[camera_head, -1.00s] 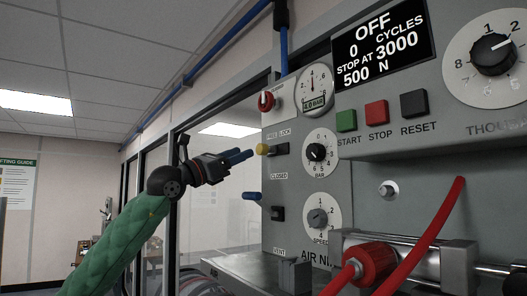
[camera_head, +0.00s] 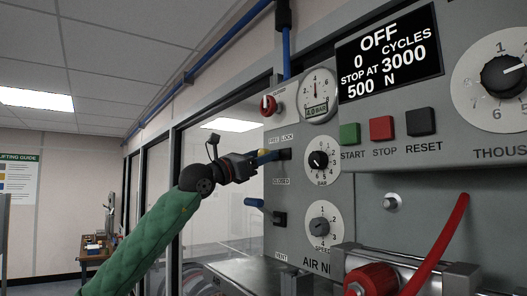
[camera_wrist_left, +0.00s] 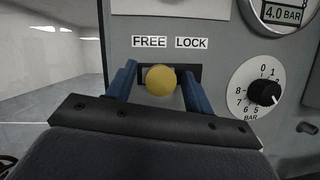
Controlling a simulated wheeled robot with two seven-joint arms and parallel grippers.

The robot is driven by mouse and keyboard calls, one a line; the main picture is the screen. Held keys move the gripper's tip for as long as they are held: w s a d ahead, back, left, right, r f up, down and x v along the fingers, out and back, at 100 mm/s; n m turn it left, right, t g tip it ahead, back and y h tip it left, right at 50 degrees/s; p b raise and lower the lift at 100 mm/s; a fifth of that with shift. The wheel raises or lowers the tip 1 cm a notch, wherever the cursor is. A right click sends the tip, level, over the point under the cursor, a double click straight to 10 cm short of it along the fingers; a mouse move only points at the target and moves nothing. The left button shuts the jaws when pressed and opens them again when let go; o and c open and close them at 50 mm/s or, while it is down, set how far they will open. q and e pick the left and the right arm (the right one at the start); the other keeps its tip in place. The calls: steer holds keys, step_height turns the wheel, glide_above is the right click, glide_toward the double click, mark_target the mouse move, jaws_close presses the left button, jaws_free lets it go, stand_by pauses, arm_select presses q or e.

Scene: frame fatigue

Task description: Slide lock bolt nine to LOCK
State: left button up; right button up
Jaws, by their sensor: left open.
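The lock bolt's yellow knob (camera_wrist_left: 161,80) sits in front of a dark slot under the labels FREE and LOCK (camera_wrist_left: 170,42) in the left wrist view. It lies toward the FREE side of the slot. My left gripper (camera_wrist_left: 160,88) is open, with one blue finger on each side of the knob. I cannot tell whether either finger touches it. In the head view my left gripper (camera_head: 268,157) reaches the panel at the bolt from the left, and its fingers mostly hide the knob. My right gripper is out of view.
A BAR dial (camera_head: 319,161) is just right of the bolt, and a SPEED dial (camera_head: 320,222) is below it. A red knob (camera_head: 268,105) and a pressure gauge (camera_head: 318,95) are above. A blue-handled lever (camera_head: 254,202) juts out below. Free room lies to the left.

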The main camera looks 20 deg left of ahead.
arm_select(q)
steer(key=shift+w+d+r, duration=0.1)
steer(key=shift+w+d, duration=0.1)
steer(key=shift+w, duration=0.05)
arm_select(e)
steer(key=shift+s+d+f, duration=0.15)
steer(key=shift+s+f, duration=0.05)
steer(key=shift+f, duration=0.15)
